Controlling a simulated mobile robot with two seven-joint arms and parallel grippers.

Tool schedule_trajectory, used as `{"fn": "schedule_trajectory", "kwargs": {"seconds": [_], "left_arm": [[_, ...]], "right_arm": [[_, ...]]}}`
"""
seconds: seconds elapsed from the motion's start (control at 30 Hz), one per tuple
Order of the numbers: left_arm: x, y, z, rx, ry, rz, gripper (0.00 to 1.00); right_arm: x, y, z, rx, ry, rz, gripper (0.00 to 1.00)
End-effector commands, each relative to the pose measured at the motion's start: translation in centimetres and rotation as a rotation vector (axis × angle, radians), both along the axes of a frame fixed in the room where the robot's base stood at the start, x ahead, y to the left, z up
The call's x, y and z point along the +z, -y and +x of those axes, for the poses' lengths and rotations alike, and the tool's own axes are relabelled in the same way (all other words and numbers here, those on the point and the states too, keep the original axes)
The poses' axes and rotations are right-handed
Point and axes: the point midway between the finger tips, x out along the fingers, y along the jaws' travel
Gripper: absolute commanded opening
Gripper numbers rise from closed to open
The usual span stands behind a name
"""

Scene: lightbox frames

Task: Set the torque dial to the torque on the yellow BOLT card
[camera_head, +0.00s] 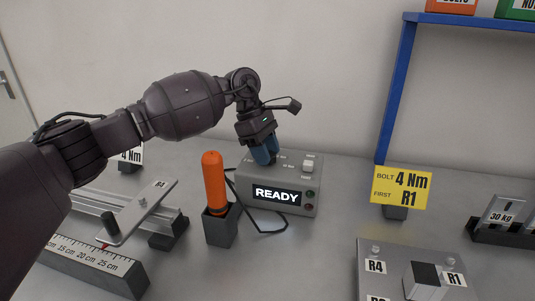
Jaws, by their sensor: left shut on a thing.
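The yellow BOLT card (401,188) stands at the right of the bench and reads "BOLT 4 Nm, FIRST R1". A grey control box (312,207) stands in the middle; its display (277,195) reads "READY". My left gripper (264,158) points down onto the left part of the box's sloped top. Its blue fingers are shut on the torque dial there, which they hide. I cannot read the dial's setting. My right gripper is not in view.
An orange-handled tool (213,180) stands in a dark holder (221,230) left of the box. A ruler block (90,265) and a metal slide (138,212) lie at left. A plate (386,287) labelled R4 and R1 is at front right. A blue shelf frame (394,95) stands behind.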

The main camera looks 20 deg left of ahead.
Motion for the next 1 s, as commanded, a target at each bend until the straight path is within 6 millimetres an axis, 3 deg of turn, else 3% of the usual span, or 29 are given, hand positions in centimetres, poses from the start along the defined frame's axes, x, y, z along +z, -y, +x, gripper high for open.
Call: {"fn": "schedule_trajectory", "kwargs": {"seconds": [0.63, 0.67, 0.8, 1.0], "left_arm": [[0.03, -0.04, 0.03, -0.050, 0.000, 0.002, 0.17], [0.03, -0.04, 0.03, -0.050, 0.000, 0.002, 0.44], [0.03, -0.04, 0.03, -0.050, 0.000, 0.002, 0.65], [0.01, -0.02, 0.02, -0.050, 0.000, 0.001, 0.66]], "right_arm": [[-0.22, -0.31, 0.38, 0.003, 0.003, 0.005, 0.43], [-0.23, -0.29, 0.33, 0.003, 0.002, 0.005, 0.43], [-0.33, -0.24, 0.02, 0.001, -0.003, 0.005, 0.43], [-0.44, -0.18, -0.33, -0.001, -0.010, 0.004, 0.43]]}}
